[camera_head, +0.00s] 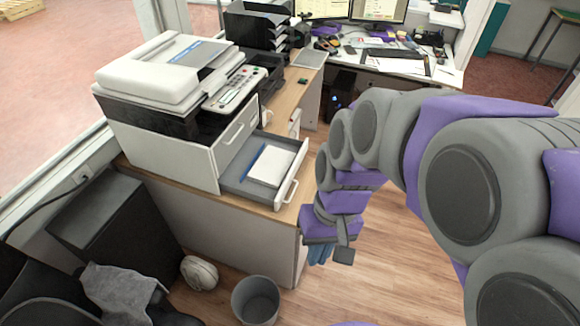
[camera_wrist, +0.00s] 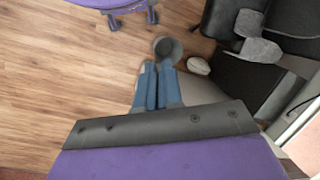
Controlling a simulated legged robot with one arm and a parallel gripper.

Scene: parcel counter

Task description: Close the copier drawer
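The copier (camera_head: 190,95) is a white and black machine on a wooden counter at the left in the head view. Its lower drawer (camera_head: 291,173) is pulled out toward the right, with a stack of white paper (camera_head: 270,166) inside and a pale handle (camera_head: 291,190) on its front. The drawer above it is shut. My gripper (camera_head: 320,256) hangs below and right of the open drawer, apart from it, with its blue fingers pointing down. In the wrist view the two blue fingers (camera_wrist: 157,66) lie side by side, shut and empty. The copier is not recognisable there.
A grey waste bin (camera_head: 256,300) stands on the floor below the counter (camera_head: 228,222); it also shows in the wrist view (camera_wrist: 168,47). A white round object (camera_head: 199,272) lies beside it. A black cabinet (camera_head: 118,225) is at left. Wooden floor right of the counter is clear.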

